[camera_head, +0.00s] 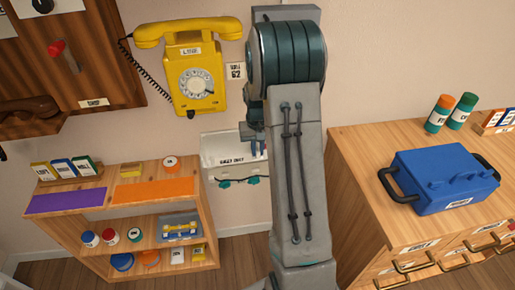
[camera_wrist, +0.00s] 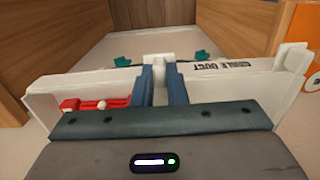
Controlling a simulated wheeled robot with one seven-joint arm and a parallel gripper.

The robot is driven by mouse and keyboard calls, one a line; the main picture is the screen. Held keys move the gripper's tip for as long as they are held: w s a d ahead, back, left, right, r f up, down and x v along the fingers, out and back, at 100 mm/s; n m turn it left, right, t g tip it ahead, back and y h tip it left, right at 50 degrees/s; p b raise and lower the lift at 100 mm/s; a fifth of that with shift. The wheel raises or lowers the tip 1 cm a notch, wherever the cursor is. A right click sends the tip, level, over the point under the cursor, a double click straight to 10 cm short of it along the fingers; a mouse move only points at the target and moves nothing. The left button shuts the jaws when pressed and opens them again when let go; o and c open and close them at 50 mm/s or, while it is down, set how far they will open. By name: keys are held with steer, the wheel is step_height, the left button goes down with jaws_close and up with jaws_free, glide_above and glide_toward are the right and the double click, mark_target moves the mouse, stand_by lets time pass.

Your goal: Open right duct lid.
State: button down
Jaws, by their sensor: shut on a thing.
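The white duct (camera_head: 222,150) with a printed label is on the wall between the low shelf and the wooden cabinet, partly hidden by my arm. In the wrist view, its long white labelled front strip (camera_wrist: 225,67) runs across the picture. My gripper (camera_wrist: 160,78) has its two blue fingers closed on a small white tab (camera_wrist: 159,62) at the middle of that strip. In the head view my gripper (camera_head: 253,140) is at the duct's right part, mostly hidden behind the arm. A red piece (camera_wrist: 70,104) shows at the left inside the duct.
Teal clips (camera_head: 225,183) hang just below the duct. A yellow phone (camera_head: 195,80) is on the wall above. A shelf (camera_head: 205,205) stands left, and a wooden cabinet (camera_head: 350,150) with a blue case (camera_head: 440,178) stands right. The gap between them is narrow.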

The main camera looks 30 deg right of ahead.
steer(key=shift+w+r, duration=0.1)
steer(key=c, duration=1.4)
jaws_free()
steer(key=shift+c, duration=0.2)
step_height(320, 180, up, 14)
